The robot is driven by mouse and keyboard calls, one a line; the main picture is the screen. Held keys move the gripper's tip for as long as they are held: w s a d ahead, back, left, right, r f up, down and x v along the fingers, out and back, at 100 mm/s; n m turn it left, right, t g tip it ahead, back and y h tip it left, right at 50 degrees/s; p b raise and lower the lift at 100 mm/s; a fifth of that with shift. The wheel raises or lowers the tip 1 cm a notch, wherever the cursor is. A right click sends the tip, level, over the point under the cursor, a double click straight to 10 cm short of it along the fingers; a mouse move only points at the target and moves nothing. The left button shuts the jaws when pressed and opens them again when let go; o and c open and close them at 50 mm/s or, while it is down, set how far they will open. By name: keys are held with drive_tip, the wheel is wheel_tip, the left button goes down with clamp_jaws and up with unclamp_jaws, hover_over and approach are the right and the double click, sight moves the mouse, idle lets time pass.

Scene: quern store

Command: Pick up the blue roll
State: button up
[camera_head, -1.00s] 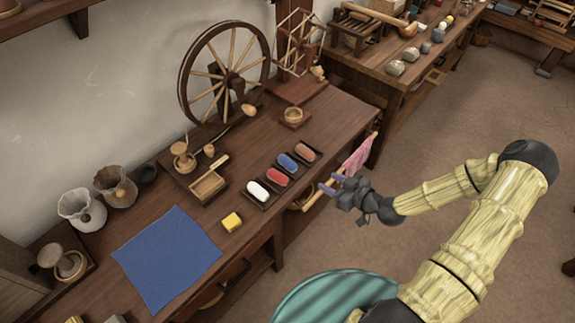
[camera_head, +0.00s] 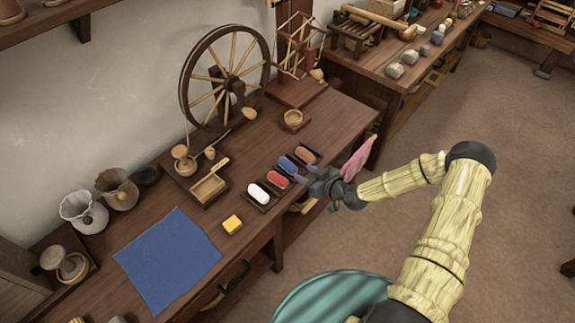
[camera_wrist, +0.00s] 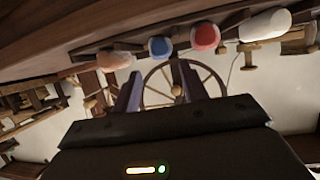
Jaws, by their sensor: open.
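The blue roll (camera_head: 288,164) lies in a small dark tray on the bench, between the red roll (camera_head: 278,180) and the orange-brown roll (camera_head: 305,156). In the wrist view the blue roll (camera_wrist: 160,46) shows end-on, beyond the fingertips. My gripper (camera_head: 305,174) is open and empty at the bench's front edge, close to the blue roll but apart from it. Its two purple fingers (camera_wrist: 161,84) show in the wrist view, with a gap between them.
A white roll (camera_head: 258,193) lies left of the red one. A yellow block (camera_head: 232,223) and a blue cloth (camera_head: 168,260) lie further left. The spinning wheel (camera_head: 226,80) stands behind. A pink cloth (camera_head: 358,160) hangs at the bench edge beside my gripper.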

sight(294, 169)
drive_tip(key=shift+w+a+f, duration=0.15)
drive_tip(key=shift+w+a, duration=0.15)
drive_tip(key=shift+p+x, duration=0.45)
drive_tip(key=shift+x, duration=2.1)
drive_tip(key=shift+s+f, duration=0.1)
drive_tip(key=shift+s, duration=0.05)
drive_tip(key=c, duration=0.7)
